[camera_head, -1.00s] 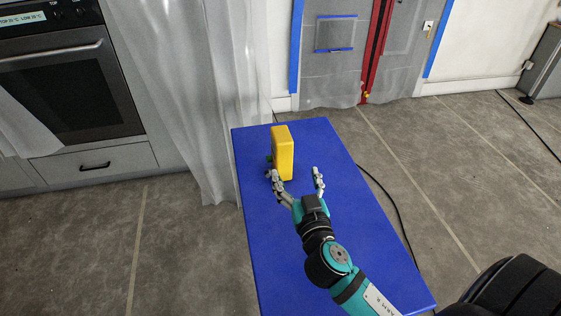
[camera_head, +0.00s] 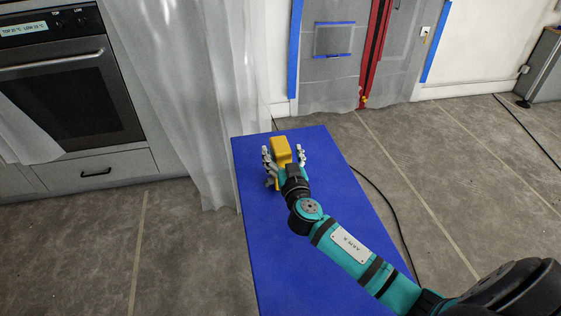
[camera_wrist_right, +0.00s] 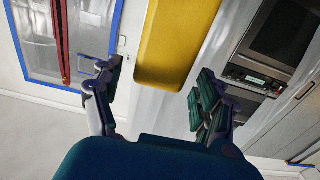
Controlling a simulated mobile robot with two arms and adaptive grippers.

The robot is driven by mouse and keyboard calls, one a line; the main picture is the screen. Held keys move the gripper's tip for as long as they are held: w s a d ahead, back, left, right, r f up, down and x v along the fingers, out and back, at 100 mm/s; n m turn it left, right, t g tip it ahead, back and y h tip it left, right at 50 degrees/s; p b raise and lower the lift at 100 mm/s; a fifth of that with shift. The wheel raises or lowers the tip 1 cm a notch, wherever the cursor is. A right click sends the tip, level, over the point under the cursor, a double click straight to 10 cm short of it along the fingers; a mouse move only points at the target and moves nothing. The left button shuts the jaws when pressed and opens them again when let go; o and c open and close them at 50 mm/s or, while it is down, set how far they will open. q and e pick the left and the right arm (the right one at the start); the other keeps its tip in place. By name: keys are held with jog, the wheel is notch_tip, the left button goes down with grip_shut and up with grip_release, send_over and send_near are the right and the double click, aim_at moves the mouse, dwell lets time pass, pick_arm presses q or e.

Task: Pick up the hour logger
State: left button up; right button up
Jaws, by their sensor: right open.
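The hour logger looks to be the yellow box-shaped device (camera_head: 281,148) standing upright near the far end of the blue table (camera_head: 300,230). My right gripper (camera_head: 284,155) is open, with one finger on each side of the device in the head view. In the right wrist view the yellow device (camera_wrist_right: 175,45) shows between and beyond the open fingers of the gripper (camera_wrist_right: 155,95). I cannot tell whether either finger touches it. My left gripper is not in view.
An oven (camera_head: 65,85) and a drawer stand at the left. A translucent plastic curtain (camera_head: 200,100) hangs close to the table's far left edge. A black cable (camera_head: 385,200) lies on the floor right of the table. The blue tabletop is otherwise clear.

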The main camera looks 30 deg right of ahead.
aim_at(277, 136)
jog(key=x, duration=0.3)
jog(key=shift+w+d+p, duration=0.2)
jog(key=shift+w+p, duration=0.1)
jog(key=shift+w, duration=0.05)
jog(key=shift+r, duration=0.1)
grip_shut()
